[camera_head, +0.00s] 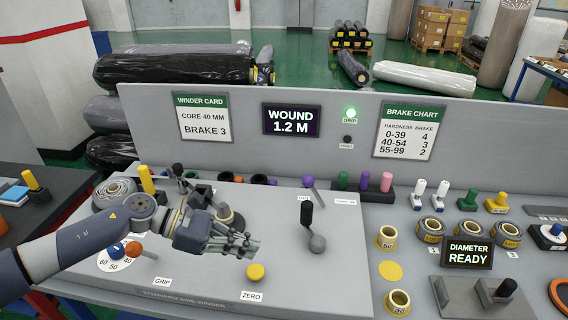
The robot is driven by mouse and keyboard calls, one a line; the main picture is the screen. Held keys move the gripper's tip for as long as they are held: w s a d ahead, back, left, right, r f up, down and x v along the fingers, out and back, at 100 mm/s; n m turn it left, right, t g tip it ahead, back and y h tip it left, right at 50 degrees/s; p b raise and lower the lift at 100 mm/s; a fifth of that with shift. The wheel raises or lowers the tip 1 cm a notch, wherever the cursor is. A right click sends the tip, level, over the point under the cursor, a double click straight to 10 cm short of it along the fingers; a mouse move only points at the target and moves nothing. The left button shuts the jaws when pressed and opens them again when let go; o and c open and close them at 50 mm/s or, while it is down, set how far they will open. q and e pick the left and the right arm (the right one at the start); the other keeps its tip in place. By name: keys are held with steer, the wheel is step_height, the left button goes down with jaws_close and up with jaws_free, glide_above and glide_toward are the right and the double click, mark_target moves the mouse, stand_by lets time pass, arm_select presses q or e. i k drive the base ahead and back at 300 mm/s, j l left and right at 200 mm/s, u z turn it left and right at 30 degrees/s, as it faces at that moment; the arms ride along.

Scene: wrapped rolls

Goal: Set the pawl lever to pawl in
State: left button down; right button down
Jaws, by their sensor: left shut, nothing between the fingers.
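A lever with a purple knob (308,182) stands at the back of the grey console (350,275), with two small labels near its foot that are too small to read surely. In front of it is a lever with a black handle (306,214) and a round grey base (317,243); the handle leans up and slightly left. I cannot tell for sure which is the pawl lever. My left gripper (252,246) is shut and empty over the console, left of the black-handled lever and apart from it, just above the yellow ZERO button (256,272). My right gripper is not in view.
Green and pink pegs (364,181) stand behind the levers. The GRIP lamp (350,112) glows green.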

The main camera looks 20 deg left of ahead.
mark_target(308, 180)
steer(key=i+j, duration=0.65)
steer(key=i, duration=0.05)
